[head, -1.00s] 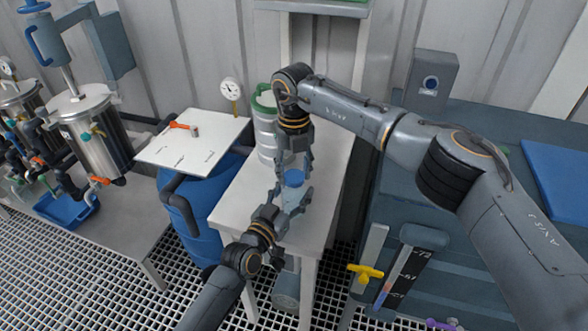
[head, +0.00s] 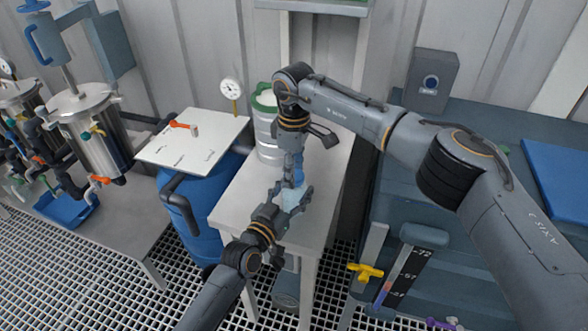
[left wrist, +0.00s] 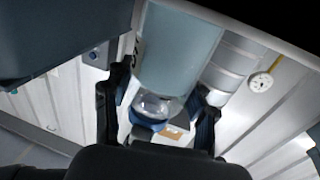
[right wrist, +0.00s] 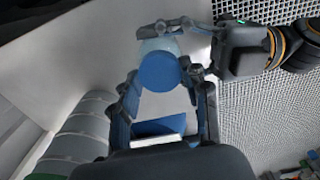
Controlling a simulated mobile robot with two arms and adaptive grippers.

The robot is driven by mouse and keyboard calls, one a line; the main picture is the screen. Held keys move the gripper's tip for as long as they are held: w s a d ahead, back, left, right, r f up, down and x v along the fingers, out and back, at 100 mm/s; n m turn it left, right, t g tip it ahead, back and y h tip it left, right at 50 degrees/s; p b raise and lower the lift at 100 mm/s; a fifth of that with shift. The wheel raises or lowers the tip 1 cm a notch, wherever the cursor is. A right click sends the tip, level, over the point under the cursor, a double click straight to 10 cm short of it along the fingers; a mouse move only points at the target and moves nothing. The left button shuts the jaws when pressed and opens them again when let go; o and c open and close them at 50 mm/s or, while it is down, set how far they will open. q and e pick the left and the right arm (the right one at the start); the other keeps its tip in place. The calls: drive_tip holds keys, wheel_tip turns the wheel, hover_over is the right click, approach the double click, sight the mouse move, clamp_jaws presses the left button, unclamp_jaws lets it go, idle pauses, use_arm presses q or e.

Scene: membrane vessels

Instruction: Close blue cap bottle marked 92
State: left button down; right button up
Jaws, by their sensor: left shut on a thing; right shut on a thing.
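The pale blue bottle (head: 292,196) is held above the white table by my left gripper (head: 291,192). It fills the upper middle of the left wrist view (left wrist: 178,45), with its clear end between my left fingers. The bottle's number cannot be read. The blue cap (head: 298,178) is at the bottle's top, and it also shows as a round disc in the right wrist view (right wrist: 158,72). My right gripper (head: 294,170) comes down from above and is shut on the cap. Whether the cap is fully seated cannot be told.
The white table (head: 245,205) bears a metal keg with a green rim (head: 267,130) behind the bottle. A blue barrel (head: 195,215) with a white board (head: 190,145) stands at left. A cabinet with a yellow valve handle (head: 365,273) is at right.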

drive_tip(key=m, duration=0.3)
drive_tip(key=shift+m, duration=0.3)
drive_tip(key=o, duration=0.7)
drive_tip(key=shift+o, duration=0.2)
drive_tip(key=shift+r, duration=2.25)
drive_tip(key=shift+c, duration=0.3)
